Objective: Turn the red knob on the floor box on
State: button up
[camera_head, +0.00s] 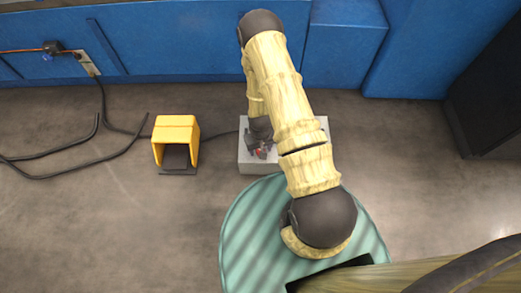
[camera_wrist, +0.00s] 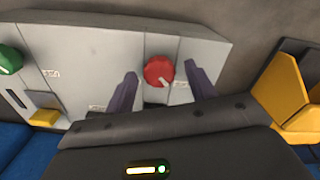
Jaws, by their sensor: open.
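The floor box is a light grey box (camera_head: 247,160) on the floor, partly hidden under my arm in the head view. In the wrist view its grey top (camera_wrist: 90,50) fills the left and middle. The red knob (camera_wrist: 158,71) is round with a pale pointer mark toward its lower right. My gripper (camera_wrist: 163,82) is open, with one dark finger on each side of the red knob; I cannot tell whether they touch it. In the head view my gripper (camera_head: 259,145) is over the box with a bit of red beside it.
A green knob (camera_wrist: 8,60) and a yellow part (camera_wrist: 44,117) are also on the box. A yellow foot pedal housing (camera_head: 176,128) stands left of the box, with black cables (camera_head: 75,162) on the floor. A blue machine (camera_head: 170,40) stands behind.

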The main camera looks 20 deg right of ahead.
jog(key=shift+c, duration=0.3)
jog(key=c, duration=0.9)
jog(key=shift+m+p, duration=0.3)
jog(key=shift+p, duration=0.15)
jog(key=shift+r+m+p, duration=0.2)
jog(key=shift+m+p, duration=0.95)
jog(key=shift+m, duration=0.05)
jog(key=m+p, duration=0.4)
jog(key=m, duration=0.1)
jog(key=m+p, duration=0.3)
jog(key=m, duration=0.2)
jog(key=shift+m, duration=0.4)
jog(key=shift+f+m+p, duration=0.15)
jog(key=shift+m+p, duration=0.85)
jog(key=shift+m, duration=1)
